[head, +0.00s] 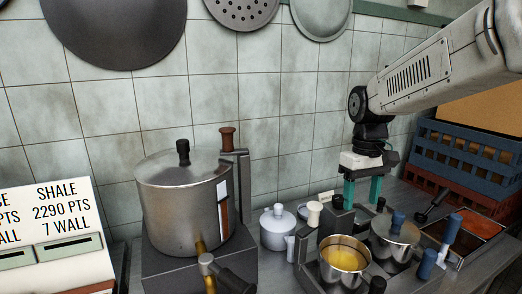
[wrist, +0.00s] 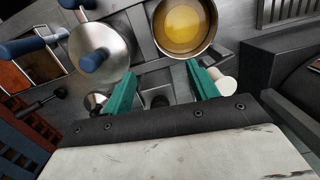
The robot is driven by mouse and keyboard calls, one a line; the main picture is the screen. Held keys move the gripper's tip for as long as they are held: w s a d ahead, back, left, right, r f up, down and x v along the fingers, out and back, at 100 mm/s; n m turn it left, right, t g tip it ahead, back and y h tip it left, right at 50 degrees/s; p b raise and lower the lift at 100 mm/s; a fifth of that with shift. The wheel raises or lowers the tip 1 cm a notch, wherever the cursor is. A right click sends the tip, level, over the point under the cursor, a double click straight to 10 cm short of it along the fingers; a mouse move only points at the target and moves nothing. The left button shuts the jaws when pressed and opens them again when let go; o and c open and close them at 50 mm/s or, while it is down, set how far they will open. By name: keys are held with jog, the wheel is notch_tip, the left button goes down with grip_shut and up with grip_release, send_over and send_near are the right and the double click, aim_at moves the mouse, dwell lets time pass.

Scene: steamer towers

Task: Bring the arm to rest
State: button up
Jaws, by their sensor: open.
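My gripper (head: 363,189) has two teal fingers pointing down over the back of the counter, behind the pots. In the wrist view my gripper (wrist: 160,92) has its fingers spread apart with nothing between them. A dark block lies below the gap between them. Next to the right finger in the wrist view is a cream knob (wrist: 225,85); I cannot tell whether they touch. My arm reaches in from the upper right in the head view.
An open pot of yellow liquid (head: 345,256) and a lidded pan with a blue knob (head: 395,237) stand in front. A large steel pot (head: 184,198) is at left, a small lidded pot (head: 278,226) beside it. Blue crates (head: 465,150) stand at right. The tiled wall is behind.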

jog(key=s+d+m+t, duration=0.1)
jog(key=s, duration=1.2)
jog(key=s+d+m+t, duration=0.1)
jog(key=s+m, duration=0.1)
jog(key=s, duration=1.1)
jog(key=shift+s+d+m, duration=0.25)
jog(key=shift+d+m, duration=0.05)
jog(key=shift+f, duration=0.1)
jog(key=shift+c, duration=0.3)
